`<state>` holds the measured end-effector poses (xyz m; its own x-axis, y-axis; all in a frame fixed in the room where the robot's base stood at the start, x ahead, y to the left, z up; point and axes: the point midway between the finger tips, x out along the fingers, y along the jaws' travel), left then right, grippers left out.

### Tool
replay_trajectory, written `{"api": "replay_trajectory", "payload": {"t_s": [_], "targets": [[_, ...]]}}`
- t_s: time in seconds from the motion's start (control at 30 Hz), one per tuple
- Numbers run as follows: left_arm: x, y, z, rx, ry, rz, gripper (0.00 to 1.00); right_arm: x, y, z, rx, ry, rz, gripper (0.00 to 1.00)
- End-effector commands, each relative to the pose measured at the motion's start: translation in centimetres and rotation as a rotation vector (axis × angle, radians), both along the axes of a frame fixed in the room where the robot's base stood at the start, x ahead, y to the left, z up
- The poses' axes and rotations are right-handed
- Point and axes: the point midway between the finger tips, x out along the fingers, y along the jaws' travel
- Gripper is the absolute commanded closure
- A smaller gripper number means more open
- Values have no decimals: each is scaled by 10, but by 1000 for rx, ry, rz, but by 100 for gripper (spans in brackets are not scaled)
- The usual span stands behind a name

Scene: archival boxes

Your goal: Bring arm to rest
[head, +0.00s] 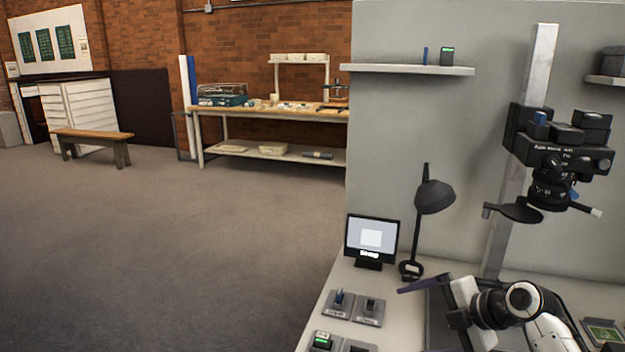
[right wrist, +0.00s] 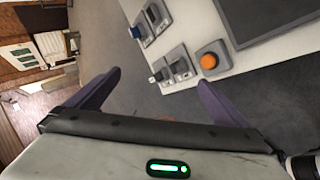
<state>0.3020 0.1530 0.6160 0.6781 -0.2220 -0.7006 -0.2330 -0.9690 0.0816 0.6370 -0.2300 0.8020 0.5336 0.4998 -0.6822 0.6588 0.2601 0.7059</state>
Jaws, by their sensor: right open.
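My right arm comes in at the lower right of the head view, over the edge of the pale desk (head: 392,289). The grey floor (right wrist: 160,105) shows below the gap, and the desk edge lies beyond the fingertips. My left gripper is not in view.
A monitor (head: 371,240), a black desk lamp (head: 434,197) and small switch boxes (head: 368,311) stand on the desk. An orange button (right wrist: 208,61) is near the right finger in the wrist view. A camera (head: 560,150) hangs on a column above. Open floor (head: 190,245) lies left.

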Motion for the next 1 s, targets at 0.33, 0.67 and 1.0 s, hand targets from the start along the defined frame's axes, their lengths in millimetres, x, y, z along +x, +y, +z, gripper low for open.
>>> {"api": "replay_trajectory", "payload": {"t_s": [0.33,0.67,1.0], "targets": [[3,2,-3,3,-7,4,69,72,-93,34,359,-37,-853,0],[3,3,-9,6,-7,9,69,101,-142,99,881,-216,-1205,0],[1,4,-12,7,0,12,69,65,-111,45,1055,-148,-1243,0]]}}
